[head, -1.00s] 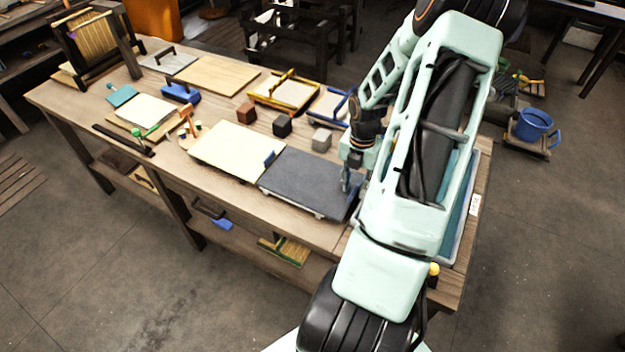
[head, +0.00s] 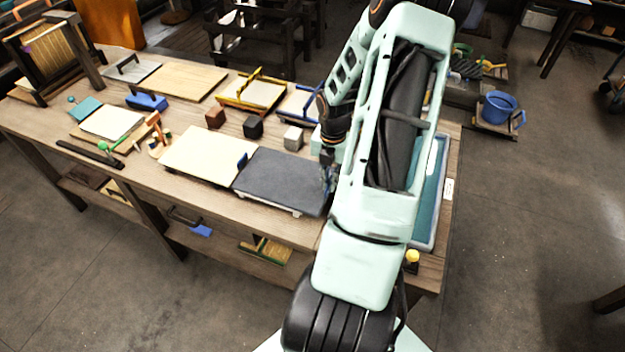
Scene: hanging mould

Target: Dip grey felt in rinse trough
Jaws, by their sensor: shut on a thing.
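The grey felt (head: 280,180) is a dark flat sheet lying level on a low board near the table's front edge. My gripper (head: 327,182) points down at the felt's right edge and is shut on it; my arm partly hides the fingertips. The rinse trough (head: 441,165) is a pale-rimmed tray with blue-green water at the table's right end. My arm covers its left part. The gripper is to the left of the trough, apart from it.
A cream sheet on a board (head: 208,155) lies left of the felt. Yellow-framed (head: 252,93) and blue-framed (head: 300,103) moulds lie further back. A yellow-topped knob (head: 412,256) is at the front right.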

